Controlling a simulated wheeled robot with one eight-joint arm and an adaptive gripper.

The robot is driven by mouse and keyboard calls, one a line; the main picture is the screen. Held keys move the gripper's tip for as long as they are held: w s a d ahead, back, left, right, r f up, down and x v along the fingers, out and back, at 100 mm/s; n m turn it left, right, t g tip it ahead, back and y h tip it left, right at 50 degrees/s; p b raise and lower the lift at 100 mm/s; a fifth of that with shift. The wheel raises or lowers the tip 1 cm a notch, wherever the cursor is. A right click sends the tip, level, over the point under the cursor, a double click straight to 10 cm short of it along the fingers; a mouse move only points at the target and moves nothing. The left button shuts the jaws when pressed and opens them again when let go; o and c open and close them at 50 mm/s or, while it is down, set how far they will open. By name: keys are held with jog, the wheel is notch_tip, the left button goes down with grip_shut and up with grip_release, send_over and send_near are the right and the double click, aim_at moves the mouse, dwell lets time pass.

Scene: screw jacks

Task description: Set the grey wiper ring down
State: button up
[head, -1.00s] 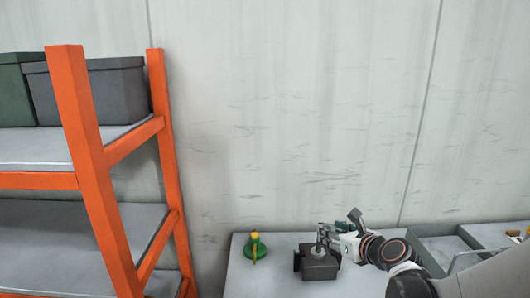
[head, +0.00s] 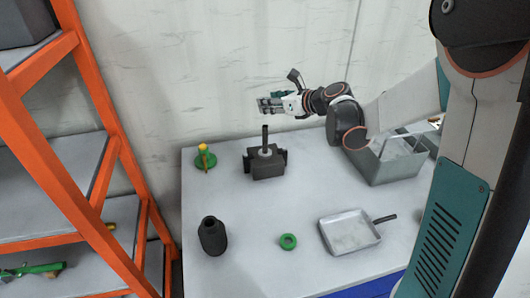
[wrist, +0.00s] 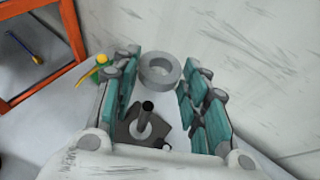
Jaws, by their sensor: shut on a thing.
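The grey wiper ring (wrist: 160,70) is a thick ring held between the two teal-padded fingers of my gripper (wrist: 158,78) in the wrist view. In the head view my gripper (head: 268,105) is in the air by the wall, and the ring is hard to tell from the fingers. Below it a dark screw jack block (head: 265,166) stands on the table (head: 325,182) with an upright dark spindle (head: 265,135). A light collar lies around the spindle's foot. In the wrist view the block (wrist: 128,125) and spindle show between the fingers, apart from the ring.
A green piece with a yellow handle (head: 204,158) stands left of the block. A black cylinder (head: 212,236), a green ring (head: 288,241) and a shallow pan (head: 350,232) stand in front. A grey bin (head: 392,168) is at right, an orange shelf (head: 98,100) at left. Table between them is bare.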

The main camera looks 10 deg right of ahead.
aim_at(267, 150)
notch_tip(267, 150, down, 20)
jog(key=b, duration=0.7)
jog(key=shift+r, duration=0.15)
jog(key=shift+f, duration=0.2)
jog(key=o, duration=0.9)
jog(key=shift+c, duration=0.2)
jog(key=shift+r, duration=0.1)
